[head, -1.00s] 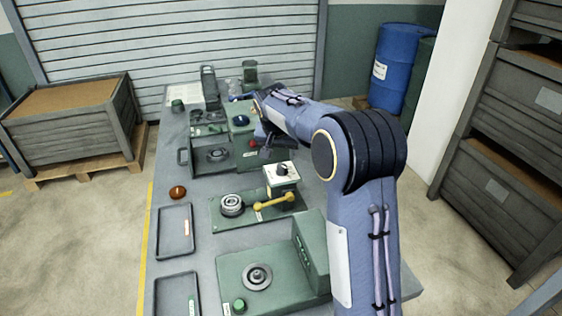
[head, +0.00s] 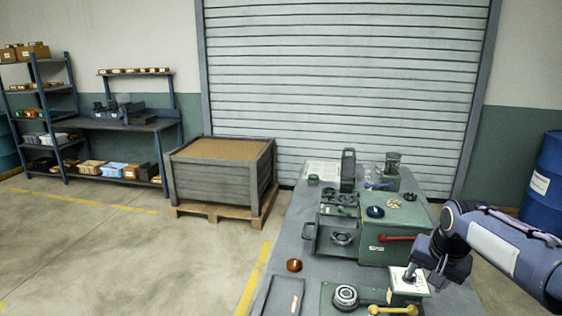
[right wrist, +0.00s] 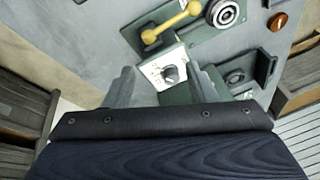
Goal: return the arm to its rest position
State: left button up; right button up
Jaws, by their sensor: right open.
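My right arm (head: 505,245) reaches in from the right edge of the head view. Its dark right gripper (head: 426,278) points down over the table, beside a white-topped knob box (head: 402,283). In the right wrist view the two grey fingers of my gripper (right wrist: 163,88) stand apart with nothing between them. The knob box (right wrist: 163,72) shows beyond and between them; I cannot tell the exact gap. My left gripper is not in view.
The grey table (head: 285,262) carries a green machine with a red handle (head: 395,238), a yellow lever (head: 393,310), a ring fixture (head: 345,297) and an amber button (head: 294,265). A wooden crate (head: 222,178) stands left; a blue barrel (head: 545,185) stands right. Floor at left is clear.

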jog(key=s+a+f+n+y, duration=0.1)
jog(key=s+a, duration=0.3)
jog(key=s, duration=0.5)
jog(key=s+a+f+n+t+y, duration=0.1)
jog(key=s+a+n, duration=0.1)
jog(key=s+a, duration=0.3)
jog(key=s+a+f+n+y, duration=0.1)
jog(key=s+a, duration=0.3)
jog(key=s, duration=0.8)
jog(key=shift+s+a+f+n+t+y, duration=0.25)
jog(key=shift+s+f+n+t+y, duration=0.2)
jog(key=shift+n, duration=0.35)
